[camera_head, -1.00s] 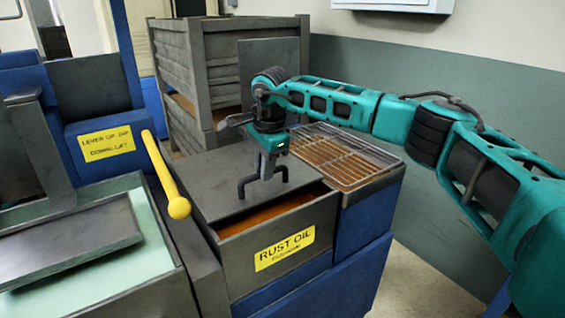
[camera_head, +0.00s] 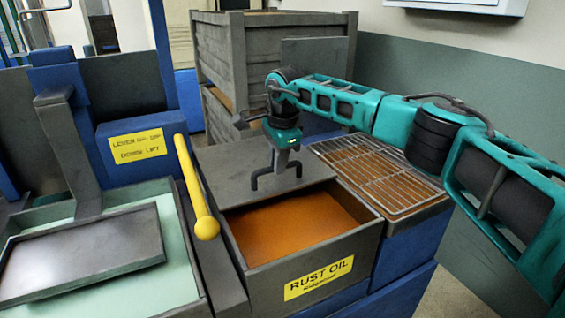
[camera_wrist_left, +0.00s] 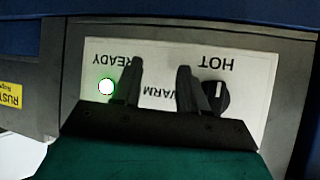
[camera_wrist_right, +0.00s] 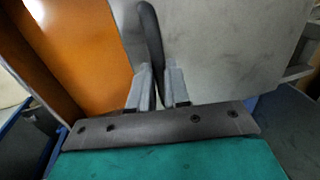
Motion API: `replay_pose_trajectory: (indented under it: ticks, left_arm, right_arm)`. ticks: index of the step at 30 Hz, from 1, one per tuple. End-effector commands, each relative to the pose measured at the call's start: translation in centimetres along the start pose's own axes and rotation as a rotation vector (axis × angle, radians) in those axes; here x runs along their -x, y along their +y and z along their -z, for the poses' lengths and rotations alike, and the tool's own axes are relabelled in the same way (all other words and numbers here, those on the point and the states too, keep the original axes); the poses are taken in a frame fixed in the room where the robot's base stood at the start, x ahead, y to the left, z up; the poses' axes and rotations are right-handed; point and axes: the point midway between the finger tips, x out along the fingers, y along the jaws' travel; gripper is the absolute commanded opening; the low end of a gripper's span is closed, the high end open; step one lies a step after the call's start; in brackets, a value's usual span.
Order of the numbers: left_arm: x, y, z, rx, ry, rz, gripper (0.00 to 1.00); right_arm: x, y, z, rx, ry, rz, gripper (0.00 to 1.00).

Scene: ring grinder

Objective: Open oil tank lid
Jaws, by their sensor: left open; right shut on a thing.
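The oil tank (camera_head: 262,274) is a grey box with a yellow "RUST OIL" label, and orange-brown oil (camera_head: 290,228) shows in its front part. The grey lid (camera_head: 228,172) covers the back part. My right gripper (camera_head: 276,174) is shut on the lid's dark handle (camera_head: 262,182). In the right wrist view the handle (camera_wrist_right: 151,35) runs between the fingers, with the lid (camera_wrist_right: 215,45) on the right and oil (camera_wrist_right: 70,60) on the left. My left gripper (camera_wrist_left: 155,85) is open and empty in front of a white panel (camera_wrist_left: 160,65); it is out of the head view.
A wire grating (camera_head: 375,170) lies right of the tank. Stacked grey crates (camera_head: 270,55) stand behind.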

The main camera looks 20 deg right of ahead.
Motion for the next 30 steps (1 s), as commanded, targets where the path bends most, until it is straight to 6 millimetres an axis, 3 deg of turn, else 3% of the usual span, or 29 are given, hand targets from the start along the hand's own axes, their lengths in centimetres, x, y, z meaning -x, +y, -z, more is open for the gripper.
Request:
replay_pose_trajectory:
  ticks: [9,22,23,30]
  left_arm:
    - [0.1,0.1,-0.3,0.0,-0.007,0.0,0.43]
    - [0.1,0.1,-0.3,0.0,-0.01,-0.002,0.43]
    - [0.1,0.1,-0.3,0.0,-0.01,-0.002,0.43]
    - [0.1,0.1,-0.3,0.0,-0.01,-0.002,0.43]
  right_arm:
    - [-0.2,-1.4,-0.1,0.0,-0.001,0.001,0.0]
    - [-0.3,-1.5,-0.1,0.002,0.0,0.001,0.0]
    - [-0.2,-1.5,-0.1,0.002,0.0,0.002,0.18]
    - [-0.3,-1.4,-0.1,0.001,0.0,0.001,0.41]
